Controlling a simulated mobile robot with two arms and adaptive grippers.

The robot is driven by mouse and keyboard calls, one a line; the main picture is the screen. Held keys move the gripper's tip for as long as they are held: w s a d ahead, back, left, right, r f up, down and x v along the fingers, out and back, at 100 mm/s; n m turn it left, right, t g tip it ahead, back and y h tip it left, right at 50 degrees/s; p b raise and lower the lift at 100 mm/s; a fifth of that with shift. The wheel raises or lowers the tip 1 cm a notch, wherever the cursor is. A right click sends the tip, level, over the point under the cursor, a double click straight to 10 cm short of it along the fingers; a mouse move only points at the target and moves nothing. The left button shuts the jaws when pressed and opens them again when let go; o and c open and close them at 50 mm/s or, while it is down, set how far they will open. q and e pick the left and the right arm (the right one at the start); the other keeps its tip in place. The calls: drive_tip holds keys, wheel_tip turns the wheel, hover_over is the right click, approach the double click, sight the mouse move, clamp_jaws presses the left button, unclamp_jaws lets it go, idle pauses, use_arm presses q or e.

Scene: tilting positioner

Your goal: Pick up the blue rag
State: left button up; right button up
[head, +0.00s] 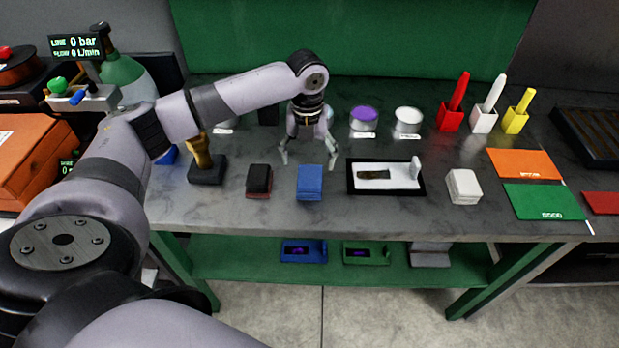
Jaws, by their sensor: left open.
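The blue rag (310,182) is a small folded block lying on the grey table near its front edge, in the middle of the head view. My left gripper (305,158) hangs pointing down just behind and above the rag, with its fingers spread and nothing between them. Its right fingertip appears close to the rag's far edge; I cannot tell whether it touches. My right gripper is not in view.
A dark red-and-black block (259,181) lies left of the rag, and a black-framed white tray (418,188) lies right. A white folded cloth (464,187) is farther right. Purple (363,120) and white (408,121) tubs stand behind. Bare table (330,215) lies in front.

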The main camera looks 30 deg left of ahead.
sight(310, 176)
use_arm(q)
wheel_tip(310, 176, down, 3)
drive_tip(key=shift+w+r, duration=0.1)
drive_tip(key=shift+r, duration=0.05)
drive_tip(key=shift+d+f+p, duration=0.1)
drive_tip(key=shift+f+p, duration=0.1)
drive_tip(key=shift+p, duration=0.15)
wheel_tip(310, 176, down, 5)
drive_tip(key=shift+d+r+p, duration=0.1)
drive_tip(key=shift+p, duration=0.6)
drive_tip(key=c, duration=1.3)
drive_tip(key=shift+o, duration=0.2)
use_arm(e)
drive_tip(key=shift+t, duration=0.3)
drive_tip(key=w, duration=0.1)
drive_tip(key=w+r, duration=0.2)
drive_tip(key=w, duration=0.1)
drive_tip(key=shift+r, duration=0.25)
use_arm(q)
drive_tip(key=shift+r, duration=0.1)
drive_tip(key=shift+r, duration=0.55)
wheel_tip(310, 176, up, 19)
drive_tip(key=b, duration=0.3)
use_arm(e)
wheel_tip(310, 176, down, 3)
